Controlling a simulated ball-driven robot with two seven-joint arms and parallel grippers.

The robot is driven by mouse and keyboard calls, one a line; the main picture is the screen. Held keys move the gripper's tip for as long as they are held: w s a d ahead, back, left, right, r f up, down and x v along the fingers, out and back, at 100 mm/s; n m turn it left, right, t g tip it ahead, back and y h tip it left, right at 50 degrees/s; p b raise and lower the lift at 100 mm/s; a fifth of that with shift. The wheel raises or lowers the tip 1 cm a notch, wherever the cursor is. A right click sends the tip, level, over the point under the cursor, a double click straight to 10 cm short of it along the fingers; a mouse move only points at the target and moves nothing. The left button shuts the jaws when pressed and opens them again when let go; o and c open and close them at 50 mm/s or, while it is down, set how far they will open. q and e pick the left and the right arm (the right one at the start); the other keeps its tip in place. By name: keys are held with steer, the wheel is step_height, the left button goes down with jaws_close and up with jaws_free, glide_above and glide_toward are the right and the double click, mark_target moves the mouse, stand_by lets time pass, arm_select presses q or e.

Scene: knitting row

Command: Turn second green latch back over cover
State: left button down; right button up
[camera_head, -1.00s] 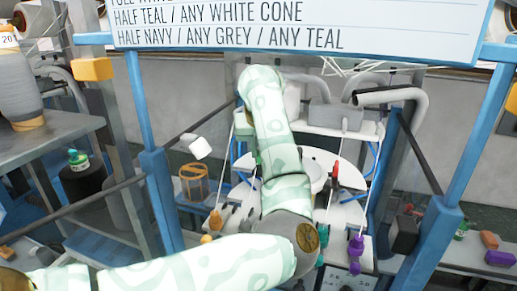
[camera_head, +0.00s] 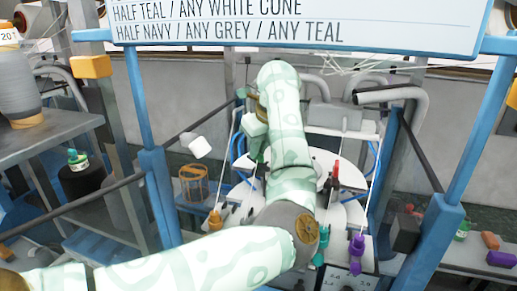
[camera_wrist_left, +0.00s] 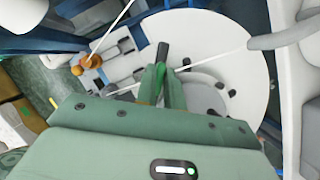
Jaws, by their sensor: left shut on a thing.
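My left gripper (camera_wrist_left: 163,78) is shut in the left wrist view. Between its fingertips is a small bright green piece, seemingly the green latch (camera_wrist_left: 159,67), with a dark stub (camera_wrist_left: 162,50) beyond it. The fingers hide most of it, so I cannot tell how far it is turned. Under it lies a round white plate (camera_wrist_left: 215,45), which may be the cover. In the head view my left gripper (camera_head: 259,155) points down at the left side of the white plate (camera_head: 325,160), partly behind my forearm. My right gripper is not in view.
An orange peg (camera_head: 215,220) stands left of the plate, a red one (camera_head: 336,170) on its right. Teal (camera_head: 319,252) and purple (camera_head: 357,252) pegs stand in front. Thin white yarns run close to the gripper. Blue posts (camera_head: 157,195) flank the machine.

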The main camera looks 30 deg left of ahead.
arm_select(q)
steer(key=n+g+p, duration=0.1)
steer(key=n, duration=0.3)
steer(key=shift+r+g, duration=0.1)
steer(key=shift+g, duration=0.3)
steer(key=shift+n+g+p, duration=0.4)
steer(key=shift+n+p, duration=0.05)
steer(key=shift+n, duration=1.15)
steer(key=c, duration=1.5)
jaws_free()
